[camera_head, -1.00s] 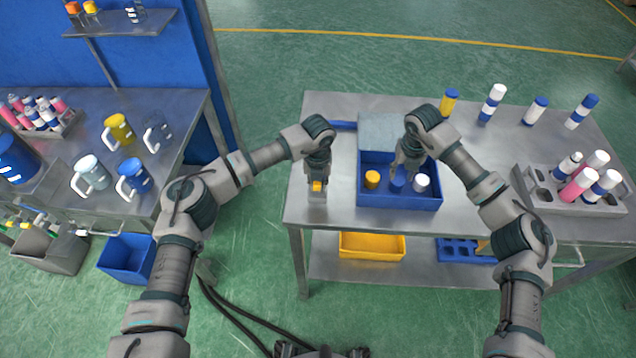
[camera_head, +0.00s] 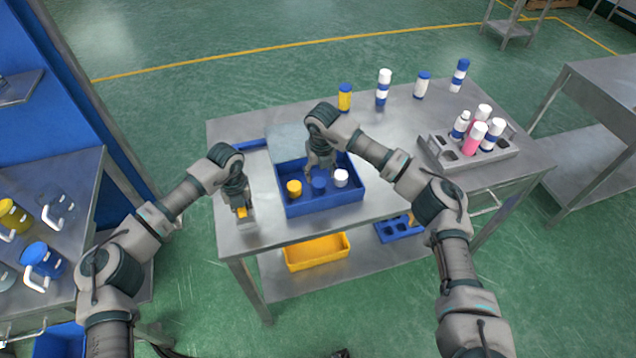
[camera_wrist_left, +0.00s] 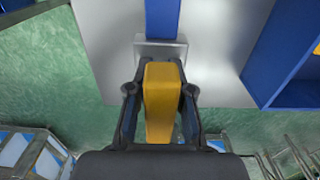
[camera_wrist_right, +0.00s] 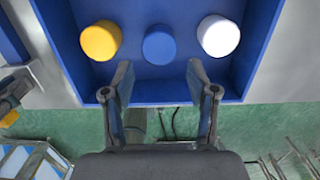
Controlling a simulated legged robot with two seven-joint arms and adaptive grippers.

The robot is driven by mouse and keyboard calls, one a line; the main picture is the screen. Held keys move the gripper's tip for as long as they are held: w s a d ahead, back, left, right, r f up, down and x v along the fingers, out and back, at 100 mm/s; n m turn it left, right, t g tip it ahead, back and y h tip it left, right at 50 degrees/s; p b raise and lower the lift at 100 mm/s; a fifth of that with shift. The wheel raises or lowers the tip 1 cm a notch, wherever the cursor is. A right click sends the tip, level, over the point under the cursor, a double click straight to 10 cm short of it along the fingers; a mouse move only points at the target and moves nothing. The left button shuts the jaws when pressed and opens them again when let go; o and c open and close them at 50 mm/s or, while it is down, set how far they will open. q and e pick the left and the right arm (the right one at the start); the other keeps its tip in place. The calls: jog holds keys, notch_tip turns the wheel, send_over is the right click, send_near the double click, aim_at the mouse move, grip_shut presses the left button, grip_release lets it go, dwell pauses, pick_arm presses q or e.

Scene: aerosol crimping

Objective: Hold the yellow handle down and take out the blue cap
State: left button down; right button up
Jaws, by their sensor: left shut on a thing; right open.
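The yellow handle (camera_wrist_left: 161,100) sits between the fingers of my left gripper (camera_wrist_left: 161,125), which is shut on it. In the head view the handle (camera_head: 242,212) shows at the table's front left corner, under my left gripper (camera_head: 238,205). The blue cap (camera_head: 319,184) stands in a blue bin between a yellow cap (camera_head: 294,188) and a white cap (camera_head: 341,178). My right gripper (camera_wrist_right: 160,80) is open and empty above the bin. In the right wrist view the blue cap (camera_wrist_right: 160,45) lies just beyond and between the fingertips, apart from them.
The blue bin (camera_head: 328,202) has raised walls around the caps. A grey rack (camera_head: 495,152) with several cans stands at the right of the table. Several cans, one a yellow can (camera_head: 345,97), stand along the back edge. The tabletop between is clear.

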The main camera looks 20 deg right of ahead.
aim_at(319, 182)
pick_arm(q)
jog(key=shift+s+f, duration=0.1)
jog(key=shift+f, duration=0.15)
pick_arm(e)
jog(key=shift+w+r+g, duration=0.2)
jog(key=shift+w+r, duration=0.05)
jog(key=shift+r, duration=0.35)
jog(key=shift+w+r+g, duration=0.2)
jog(key=shift+w+r, duration=0.05)
jog(key=shift+r, duration=0.3)
jog(key=shift+f, duration=3.95)
pick_arm(q)
jog(key=shift+r, duration=0.1)
pick_arm(e)
jog(key=c, duration=0.7)
pick_arm(q)
jog(key=shift+r, duration=0.1)
pick_arm(e)
jog(key=shift+r, duration=4.55)
